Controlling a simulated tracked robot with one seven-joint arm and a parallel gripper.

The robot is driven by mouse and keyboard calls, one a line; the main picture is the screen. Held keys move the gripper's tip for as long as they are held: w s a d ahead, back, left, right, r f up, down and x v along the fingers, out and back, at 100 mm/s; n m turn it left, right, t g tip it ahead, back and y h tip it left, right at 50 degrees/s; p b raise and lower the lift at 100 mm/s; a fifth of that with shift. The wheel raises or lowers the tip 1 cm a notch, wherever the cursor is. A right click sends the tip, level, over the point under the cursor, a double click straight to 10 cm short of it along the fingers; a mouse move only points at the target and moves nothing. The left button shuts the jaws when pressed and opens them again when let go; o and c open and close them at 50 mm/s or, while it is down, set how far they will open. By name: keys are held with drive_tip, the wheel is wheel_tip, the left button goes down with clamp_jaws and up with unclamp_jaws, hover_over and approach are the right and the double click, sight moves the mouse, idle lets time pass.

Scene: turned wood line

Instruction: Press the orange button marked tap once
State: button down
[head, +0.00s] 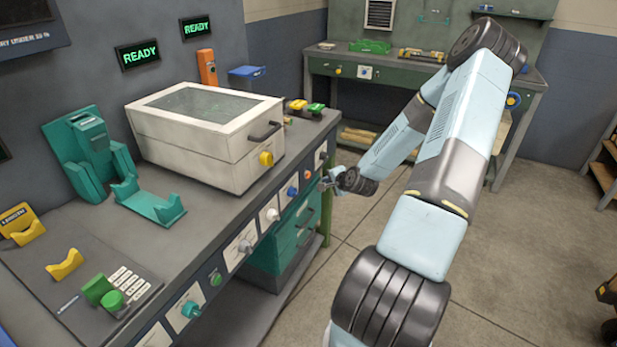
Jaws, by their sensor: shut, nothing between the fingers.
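An orange button (307,174) sits on the front panel of the workbench, toward its far right end. Its label is too small to read. My gripper (324,184) is just right of the orange button, in front of the panel, with its fingers pointing toward the bench. The fingers look closed and hold nothing. A small gap shows between the fingertips and the button in this view; I cannot tell the exact depth.
A blue button (292,191) and a white knob (272,215) sit left of the orange one on the same panel. A white lidded box (205,150) stands on the bench above. Teal drawers (290,240) are below. Open floor lies right of the bench.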

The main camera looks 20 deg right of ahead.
drive_tip(key=shift+w+a, duration=1.1)
drive_tip(key=shift+w, duration=0.25)
drive_tip(key=shift+w+a, duration=0.1)
idle(1.1)
drive_tip(key=shift+w+a+r, duration=0.1)
drive_tip(key=shift+w+a, duration=0.1)
drive_tip(key=shift+w, duration=0.1)
drive_tip(key=shift+w+a, duration=0.2)
drive_tip(key=shift+w, duration=0.1)
idle(0.8)
drive_tip(key=shift+s+d, duration=0.1)
drive_tip(key=shift+s, duration=0.05)
idle(0.3)
drive_tip(key=shift+s+d, duration=0.4)
drive_tip(key=shift+s, duration=0.1)
drive_tip(key=shift+s, duration=0.1)
drive_tip(key=shift+s+d, duration=0.75)
drive_tip(key=shift+s, duration=0.2)
drive_tip(key=shift+s+d, duration=0.75)
drive_tip(key=shift+s, duration=0.2)
